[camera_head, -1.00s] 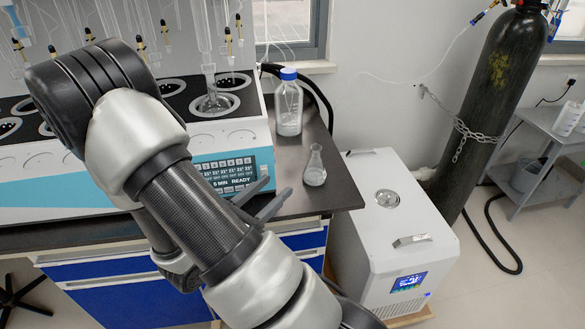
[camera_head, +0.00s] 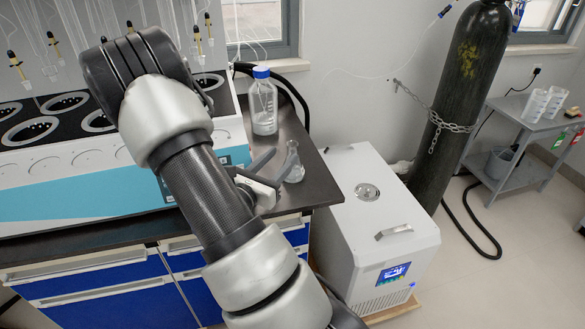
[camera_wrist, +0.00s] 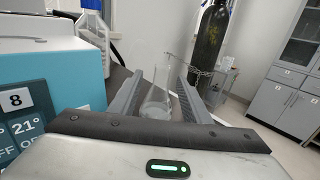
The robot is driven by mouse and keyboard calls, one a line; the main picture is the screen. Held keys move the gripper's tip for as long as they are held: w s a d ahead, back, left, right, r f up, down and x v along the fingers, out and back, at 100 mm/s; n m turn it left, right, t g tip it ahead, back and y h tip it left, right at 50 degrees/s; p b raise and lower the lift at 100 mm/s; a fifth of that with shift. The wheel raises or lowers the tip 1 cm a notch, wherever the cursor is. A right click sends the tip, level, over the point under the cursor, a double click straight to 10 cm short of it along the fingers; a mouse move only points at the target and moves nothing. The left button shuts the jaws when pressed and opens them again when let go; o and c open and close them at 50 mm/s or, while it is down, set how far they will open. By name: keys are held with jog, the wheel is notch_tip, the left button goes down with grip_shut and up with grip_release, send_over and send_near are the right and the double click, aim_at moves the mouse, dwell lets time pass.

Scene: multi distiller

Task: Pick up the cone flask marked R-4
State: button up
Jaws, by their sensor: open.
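A small clear cone flask (camera_head: 294,165) with pale contents stands upright near the right end of the dark bench (camera_head: 317,182). No marking on it can be read. My gripper (camera_head: 268,172) is open, just left of the flask in the head view, with its fingers pointing at it. In the wrist view the flask (camera_wrist: 159,98) shows between the two fingers of my gripper (camera_wrist: 155,92), a little beyond or level with their tips; I cannot tell which. The fingers do not visibly touch it.
A blue-capped bottle (camera_head: 264,103) stands behind the flask on the bench. The distiller (camera_head: 110,165) stands to the left, close to my arm. A white chiller box (camera_head: 370,225) and a dark gas cylinder (camera_head: 460,90) stand right of the bench.

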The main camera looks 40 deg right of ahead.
aim_at(290, 150)
jog(key=x, duration=0.3)
jog(key=shift+s+d+f, duration=0.1)
jog(key=shift+d, duration=0.3)
grip_shut()
